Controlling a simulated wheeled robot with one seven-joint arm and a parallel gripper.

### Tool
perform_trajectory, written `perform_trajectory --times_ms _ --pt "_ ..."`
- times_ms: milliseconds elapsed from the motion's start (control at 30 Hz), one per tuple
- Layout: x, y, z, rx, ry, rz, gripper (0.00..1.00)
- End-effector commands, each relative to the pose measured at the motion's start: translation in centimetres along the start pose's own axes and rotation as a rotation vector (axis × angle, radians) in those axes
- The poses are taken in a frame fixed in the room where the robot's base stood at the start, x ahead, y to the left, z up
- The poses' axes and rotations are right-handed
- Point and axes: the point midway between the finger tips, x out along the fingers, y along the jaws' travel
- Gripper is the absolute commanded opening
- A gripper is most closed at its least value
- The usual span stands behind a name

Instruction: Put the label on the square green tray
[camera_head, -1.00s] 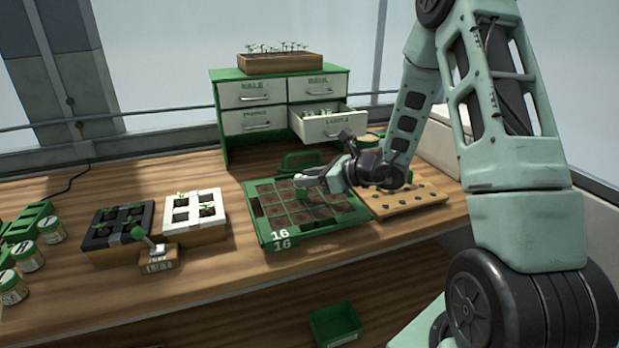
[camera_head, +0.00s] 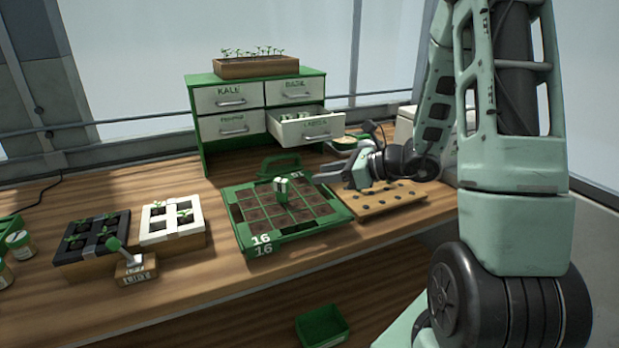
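The square green tray (camera_head: 243,241), marked 16, lies on the bench with dark soil cells. A small white and green label (camera_head: 282,190) stands upright in the tray near its middle. My gripper (camera_head: 318,174) is just right of the label, over the tray's right side, with its fingers pointing left. The fingers look apart and empty, and a gap shows between them and the label. The label's lower end is too small to make out.
A green cabinet (camera_head: 195,135) with an open drawer (camera_head: 306,128) stands behind. A wooden board with holes (camera_head: 390,201) is right of the tray. Black (camera_head: 95,232) and white (camera_head: 172,222) seedling trays and a green-handled stamp (camera_head: 135,268) are left. A green bin (camera_head: 322,325) sits below.

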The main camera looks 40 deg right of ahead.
Motion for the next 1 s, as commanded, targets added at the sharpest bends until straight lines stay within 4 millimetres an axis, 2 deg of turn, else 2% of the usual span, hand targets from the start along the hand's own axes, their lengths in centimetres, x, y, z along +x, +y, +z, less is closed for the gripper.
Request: perform_trajectory --times_ms 100,267,367,467,567,600,700,800,833,900,1000 --pt "-1.0 0.0 0.0 0.001 0.0 -0.001 0.39" --pt "-1.3 0.1 0.0 0.0 0.001 0.003 0.39" --pt "-0.5 1.7 0.5 -0.04 0.012 0.06 0.39" --pt "1.6 6.5 1.5 -0.166 0.049 0.232 0.39" --pt "3.3 14.5 2.2 -0.402 0.105 0.512 0.39" --pt "3.4 17.9 2.1 -0.518 0.126 0.637 0.39" --pt "2.5 25.1 1.4 -0.836 0.159 0.932 0.39" --pt "0.5 30.4 0.1 -1.181 0.163 1.201 0.39" --pt "-0.2 31.6 -0.3 -1.29 0.158 1.276 0.39" --pt "-1.6 33.9 -1.2 -1.554 0.129 1.437 0.39" --pt "-3.1 36.0 -1.9 -1.93 0.056 1.621 0.39"
